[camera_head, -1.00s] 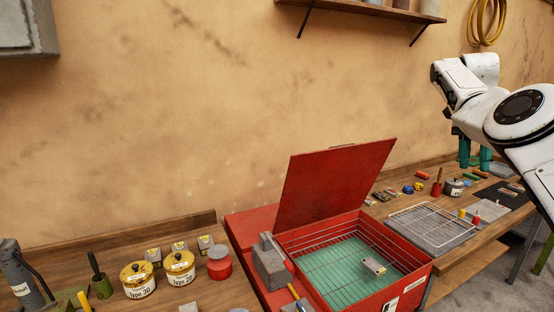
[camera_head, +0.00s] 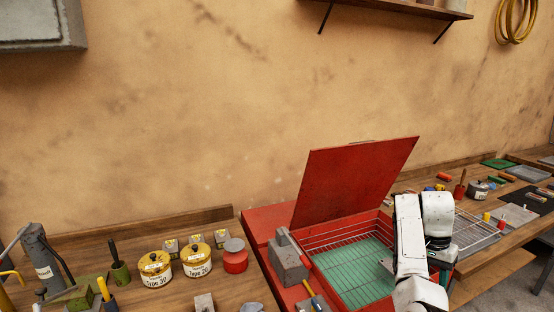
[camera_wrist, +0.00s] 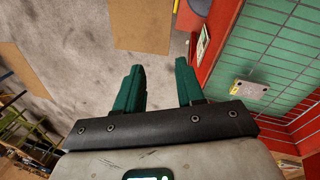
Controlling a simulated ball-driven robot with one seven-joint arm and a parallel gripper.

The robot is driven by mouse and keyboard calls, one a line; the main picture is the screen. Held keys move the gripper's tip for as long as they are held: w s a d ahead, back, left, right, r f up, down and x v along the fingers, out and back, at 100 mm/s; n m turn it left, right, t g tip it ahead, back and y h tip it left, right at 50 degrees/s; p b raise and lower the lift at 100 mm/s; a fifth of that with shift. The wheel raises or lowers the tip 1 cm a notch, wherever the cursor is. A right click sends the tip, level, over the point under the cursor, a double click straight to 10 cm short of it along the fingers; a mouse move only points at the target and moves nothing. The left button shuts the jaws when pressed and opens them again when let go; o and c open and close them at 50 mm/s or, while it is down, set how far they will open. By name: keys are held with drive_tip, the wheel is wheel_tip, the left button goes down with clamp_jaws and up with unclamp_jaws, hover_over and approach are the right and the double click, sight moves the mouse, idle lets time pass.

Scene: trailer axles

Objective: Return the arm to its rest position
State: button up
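My white arm is folded down at the right of the head view, in front of the red cabinet. My gripper (camera_wrist: 160,82) shows two teal fingers spread apart with nothing between them in the wrist view, with bare floor beyond them. In the head view it is mostly hidden by my arm, with only a bit of teal showing. It hangs just outside the cabinet's wall, not touching it as far as I can see.
The open red cabinet (camera_head: 358,180) has a green grid floor (camera_head: 355,272). A small metal block (camera_wrist: 251,88) lies on that floor. Yellow tins (camera_head: 155,268) and a red jar (camera_head: 235,260) stand on the left bench. A wire rack (camera_head: 470,236) is behind my arm.

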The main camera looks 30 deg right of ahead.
drive_tip(key=s+a+f+n+t+h+b, duration=0.1)
drive_tip(key=s+a+f+n, duration=0.25)
drive_tip(key=a+f, duration=0.55)
drive_tip(key=s+a+f+n+h+b, duration=0.15)
drive_tip(key=a+f+n, duration=0.35)
drive_tip(key=a, duration=0.5)
drive_tip(key=s+a+f+n+t+y, duration=0.1)
drive_tip(key=s+a+n, duration=0.2)
drive_tip(key=s+a, duration=0.3)
drive_tip(key=s+a+f+n+t+y, duration=0.1)
drive_tip(key=s+a+n, duration=0.3)
drive_tip(key=a, duration=0.9)
drive_tip(key=s, duration=0.2)
drive_tip(key=shift+s+a+f, duration=0.2)
drive_tip(key=shift+s, duration=0.1)
